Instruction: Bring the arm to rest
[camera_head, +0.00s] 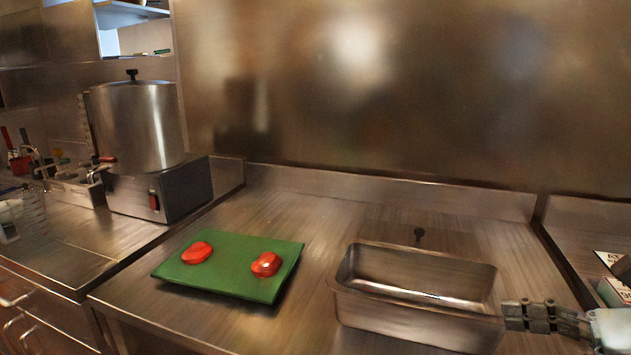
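My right gripper (513,316) is at the lower right, coming in from the right edge. Its dark grey fingers point left and sit at the right end of the steel pan (415,318). I cannot tell whether they touch the pan or whether they are open or shut. The pan is rectangular, open at the top and stands on the steel counter. My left gripper is not in view.
A green board (225,275) with two red pieces, one left (197,252) and one right (265,264), lies left of the pan. A small black knob (419,235) shows behind the pan. A large lidded pot (138,128) stands back left. The counter between board and back wall is clear.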

